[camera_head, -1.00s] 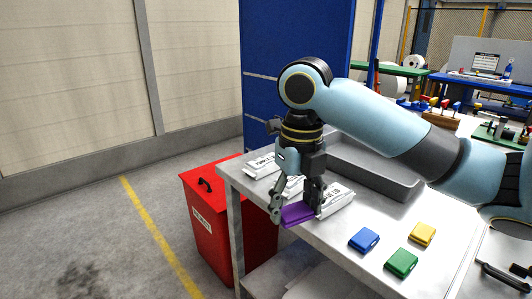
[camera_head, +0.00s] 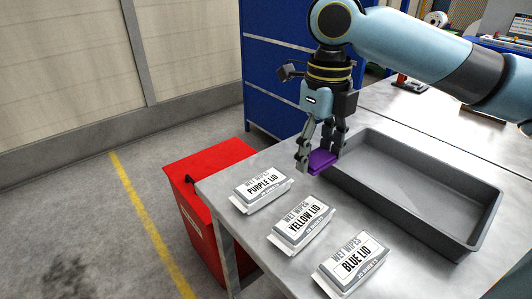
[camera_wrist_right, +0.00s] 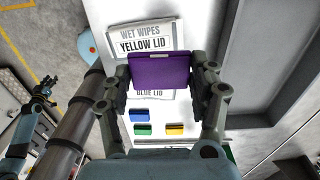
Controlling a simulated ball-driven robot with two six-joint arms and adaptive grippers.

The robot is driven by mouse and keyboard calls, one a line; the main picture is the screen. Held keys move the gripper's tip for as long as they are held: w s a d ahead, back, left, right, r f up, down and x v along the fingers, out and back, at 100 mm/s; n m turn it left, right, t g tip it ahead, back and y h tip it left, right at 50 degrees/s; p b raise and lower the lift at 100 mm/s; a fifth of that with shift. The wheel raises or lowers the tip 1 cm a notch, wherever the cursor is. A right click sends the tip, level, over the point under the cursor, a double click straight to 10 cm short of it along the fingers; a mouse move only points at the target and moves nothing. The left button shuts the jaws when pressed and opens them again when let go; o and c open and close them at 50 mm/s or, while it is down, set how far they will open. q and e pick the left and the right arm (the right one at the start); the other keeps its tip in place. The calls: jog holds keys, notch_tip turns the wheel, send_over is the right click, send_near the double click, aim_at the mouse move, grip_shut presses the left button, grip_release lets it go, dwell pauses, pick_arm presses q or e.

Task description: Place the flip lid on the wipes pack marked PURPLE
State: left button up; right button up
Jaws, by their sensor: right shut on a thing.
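My right gripper (camera_head: 322,165) is shut on the purple flip lid (camera_head: 323,160) and holds it above the table, beside the grey tray. In the right wrist view the purple lid (camera_wrist_right: 158,69) sits between both fingers. The wipes pack marked PURPLE LID (camera_head: 262,190) lies on the table, to the left of the held lid and apart from it. The pack marked YELLOW LID (camera_head: 300,222) and the pack marked BLUE LID (camera_head: 352,264) lie in a row nearer the front. My left gripper is not seen in the head view.
A grey tray (camera_head: 480,226) stands right of the packs. A red bin (camera_head: 178,172) stands against the table's left side. In the right wrist view a blue lid (camera_wrist_right: 139,115), a green lid (camera_wrist_right: 143,129) and a yellow lid (camera_wrist_right: 175,129) lie on the table.

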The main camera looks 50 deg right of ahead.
aim_at(262, 183)
jog(key=shift+w+d, duration=0.25)
jog(key=shift+w, duration=0.1)
jog(key=shift+w+a+f, duration=0.1)
jog(key=shift+w+f, duration=0.05)
jog(key=shift+w, duration=0.15)
jog(key=w+f, duration=0.1)
jog(key=w, duration=0.1)
jog(key=w+a+f+b, duration=0.1)
jog(key=w+f, duration=0.1)
jog(key=w, duration=0.1)
jog(key=w+a+f, duration=0.1)
jog(key=w+f, duration=0.1)
jog(key=w, duration=0.1)
jog(key=shift+w+a+f+b, duration=0.15)
jog(key=shift+w+b, duration=0.1)
jog(key=shift+b, duration=0.15)
jog(key=shift+w+a+f+b, duration=0.1)
jog(key=shift+w+f+b, duration=0.4)
jog(key=shift+w, duration=0.35)
jog(key=shift+w+f, duration=0.1)
notch_tip(262, 183, down, 3)
jog(key=shift+f+b, duration=0.15)
jog(key=shift+b, duration=0.2)
jog(key=shift+f, duration=0.25)
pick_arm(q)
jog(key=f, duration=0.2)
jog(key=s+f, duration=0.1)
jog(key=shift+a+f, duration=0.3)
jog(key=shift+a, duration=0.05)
